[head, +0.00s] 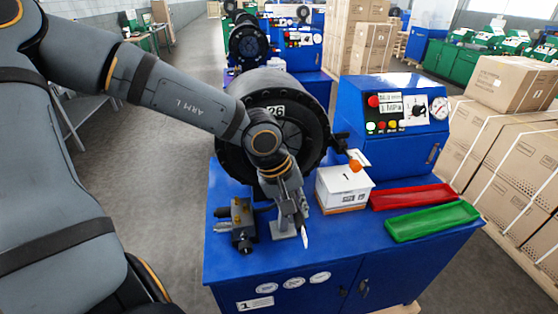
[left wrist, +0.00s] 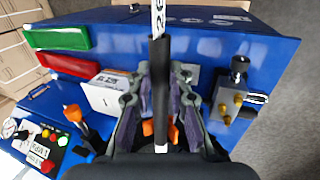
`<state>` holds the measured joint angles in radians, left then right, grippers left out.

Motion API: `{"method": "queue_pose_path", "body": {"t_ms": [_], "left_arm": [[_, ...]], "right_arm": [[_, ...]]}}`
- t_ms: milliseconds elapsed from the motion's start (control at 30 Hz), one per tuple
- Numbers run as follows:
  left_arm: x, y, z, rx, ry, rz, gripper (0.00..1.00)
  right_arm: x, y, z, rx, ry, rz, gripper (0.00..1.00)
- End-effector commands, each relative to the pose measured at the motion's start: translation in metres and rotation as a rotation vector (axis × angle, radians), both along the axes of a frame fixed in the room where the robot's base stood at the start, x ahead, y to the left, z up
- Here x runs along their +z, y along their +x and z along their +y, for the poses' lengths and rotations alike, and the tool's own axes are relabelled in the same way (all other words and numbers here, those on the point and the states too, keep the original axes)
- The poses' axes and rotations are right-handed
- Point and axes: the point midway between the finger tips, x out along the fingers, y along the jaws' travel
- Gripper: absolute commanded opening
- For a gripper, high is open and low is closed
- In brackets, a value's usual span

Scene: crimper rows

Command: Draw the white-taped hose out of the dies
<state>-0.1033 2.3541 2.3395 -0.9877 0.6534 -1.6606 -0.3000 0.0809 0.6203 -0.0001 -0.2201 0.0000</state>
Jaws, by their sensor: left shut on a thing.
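My left gripper (head: 292,208) is in front of the blue bench's black round crimper head (head: 302,108), pointing down toward the bench top. In the left wrist view its fingers (left wrist: 158,108) are shut on the hose (left wrist: 159,75), a dark tube running between them with a white length carrying dark marks at its upper end. A white tip of the hose (head: 305,238) shows below the gripper in the head view. My wrist covers part of the crimper's opening, so I cannot tell whether the hose's other end is in the dies. My right gripper is not in view.
A white box (head: 343,187), red tray (head: 412,196) and green tray (head: 432,221) lie right of the gripper. A small brass-fitted block (head: 242,225) stands left. The blue control box (head: 392,125) is behind. Bare bench top lies near the front edge.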

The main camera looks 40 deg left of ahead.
Motion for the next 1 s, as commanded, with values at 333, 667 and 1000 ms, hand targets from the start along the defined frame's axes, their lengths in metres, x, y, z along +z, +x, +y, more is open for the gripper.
{"method": "queue_pose_path", "body": {"t_ms": [333, 667, 1000], "left_arm": [[-0.0022, -0.0033, -0.0017, 0.001, -0.001, 0.009, 0.3], [-0.0009, -0.0019, -0.0012, 0.0, 0.0, 0.004, 0.45], [-0.0007, -0.0017, -0.0011, 0.0, 0.0, 0.003, 0.9]], "right_arm": [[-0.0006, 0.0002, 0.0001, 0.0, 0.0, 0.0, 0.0], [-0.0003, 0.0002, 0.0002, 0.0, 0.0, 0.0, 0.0], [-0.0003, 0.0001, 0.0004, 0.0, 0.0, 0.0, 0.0]]}}
